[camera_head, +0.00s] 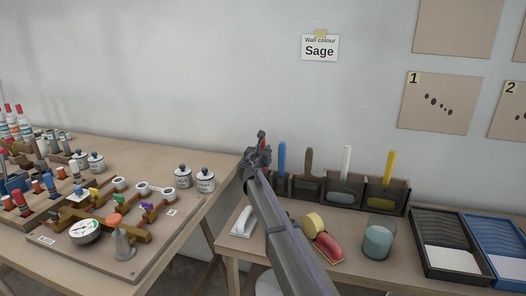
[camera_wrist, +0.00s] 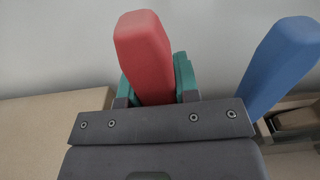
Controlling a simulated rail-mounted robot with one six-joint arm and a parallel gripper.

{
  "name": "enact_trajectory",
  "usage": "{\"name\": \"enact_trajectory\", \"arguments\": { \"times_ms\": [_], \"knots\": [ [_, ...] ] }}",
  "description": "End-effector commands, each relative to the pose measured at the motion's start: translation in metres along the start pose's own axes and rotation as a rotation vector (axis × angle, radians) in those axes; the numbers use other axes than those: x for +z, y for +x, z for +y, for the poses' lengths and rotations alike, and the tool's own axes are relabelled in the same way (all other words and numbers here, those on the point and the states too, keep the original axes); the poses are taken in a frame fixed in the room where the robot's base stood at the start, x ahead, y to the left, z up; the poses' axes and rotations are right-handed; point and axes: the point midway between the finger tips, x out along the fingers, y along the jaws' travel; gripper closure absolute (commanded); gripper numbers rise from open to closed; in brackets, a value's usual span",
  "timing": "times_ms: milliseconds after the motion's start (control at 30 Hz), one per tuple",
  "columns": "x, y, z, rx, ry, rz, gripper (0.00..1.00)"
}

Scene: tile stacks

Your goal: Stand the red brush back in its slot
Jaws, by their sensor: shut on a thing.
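My gripper (camera_head: 259,152) is at the left end of the dark brush holder (camera_head: 378,207), in front of or above it; I cannot tell which. In the wrist view its green-tipped fingers (camera_wrist: 155,88) are shut on the handle of the red brush (camera_wrist: 144,52). A blue brush (camera_head: 281,160), brown brush (camera_head: 308,162), white brush (camera_head: 346,162) and yellow brush (camera_head: 389,167) stand in the holder. My arm hides the holder's left end.
The blue brush (camera_wrist: 285,62) is close on the right in the wrist view. On the table are a yellow roll (camera_head: 313,224), a red item (camera_head: 327,248), a jar (camera_head: 379,238) and paint trays (camera_head: 446,240). A cluttered table (camera_head: 150,150) stands at left.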

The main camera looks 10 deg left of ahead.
Motion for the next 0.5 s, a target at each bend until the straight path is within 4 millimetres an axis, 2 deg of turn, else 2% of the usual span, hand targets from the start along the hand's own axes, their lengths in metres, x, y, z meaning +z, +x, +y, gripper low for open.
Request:
{"name": "enact_trajectory", "arguments": {
  "times_ms": [500],
  "knots": [
    [-0.0083,0.0001,0.0000,0.000,0.000,0.000,1.00]
  ]
}}
